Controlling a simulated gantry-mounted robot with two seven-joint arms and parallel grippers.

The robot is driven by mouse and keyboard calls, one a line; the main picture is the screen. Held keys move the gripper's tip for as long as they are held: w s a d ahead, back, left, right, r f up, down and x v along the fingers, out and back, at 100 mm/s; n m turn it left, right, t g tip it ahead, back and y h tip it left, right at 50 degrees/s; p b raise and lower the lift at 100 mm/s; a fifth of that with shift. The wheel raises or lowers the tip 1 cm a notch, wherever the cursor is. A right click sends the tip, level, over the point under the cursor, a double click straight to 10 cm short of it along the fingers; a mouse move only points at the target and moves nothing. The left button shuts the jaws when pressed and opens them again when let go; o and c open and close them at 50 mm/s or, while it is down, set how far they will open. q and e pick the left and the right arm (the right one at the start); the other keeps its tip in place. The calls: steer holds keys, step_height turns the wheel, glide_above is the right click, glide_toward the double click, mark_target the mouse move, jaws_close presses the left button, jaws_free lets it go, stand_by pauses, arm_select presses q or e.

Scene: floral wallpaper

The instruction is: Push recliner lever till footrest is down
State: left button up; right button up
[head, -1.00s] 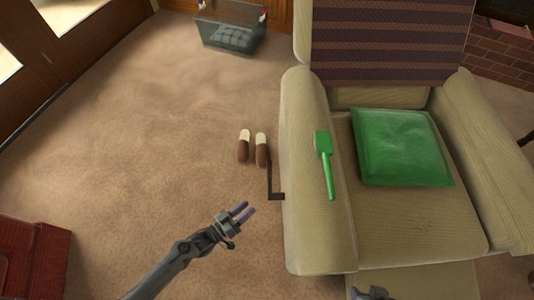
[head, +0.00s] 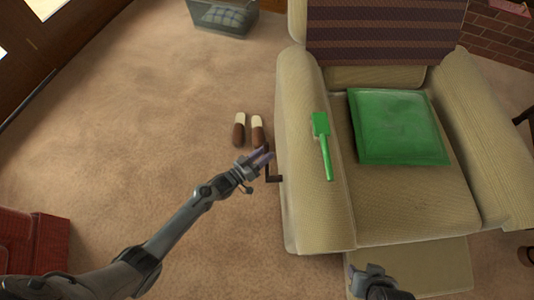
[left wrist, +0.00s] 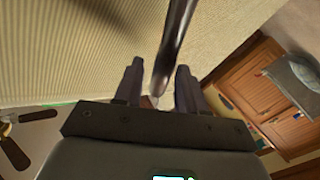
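The beige recliner (head: 315,215) stands right of centre, with its footrest (head: 425,262) extended at the front. The dark lever (head: 274,179) is on the recliner's left side. My left gripper (head: 265,157) is beside the lever's upper part in the head view. In the left wrist view my left gripper (left wrist: 157,85) has its two fingers apart, and the dark lever (left wrist: 177,40) runs down between them. I cannot tell if a finger touches it. My right gripper (head: 362,275) is low in front of the seat, over the footrest; its fingers are not clear.
A green brush-like object (head: 322,135) lies on the left armrest, and a green cushion (head: 398,125) on the seat. Brown and cream slippers (head: 239,129) lie on the carpet beside the lever.

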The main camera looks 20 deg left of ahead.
arm_select(q)
steer(key=shift+w+d+f, duration=0.15)
steer(key=shift+w+d, duration=0.15)
steer(key=shift+w, duration=0.15)
steer(key=shift+w+a+b, duration=0.15)
steer(key=shift+w+b, duration=0.15)
steer(key=shift+w, duration=0.05)
steer(key=shift+d, duration=0.2)
steer(key=shift+c, duration=0.3)
jaws_close()
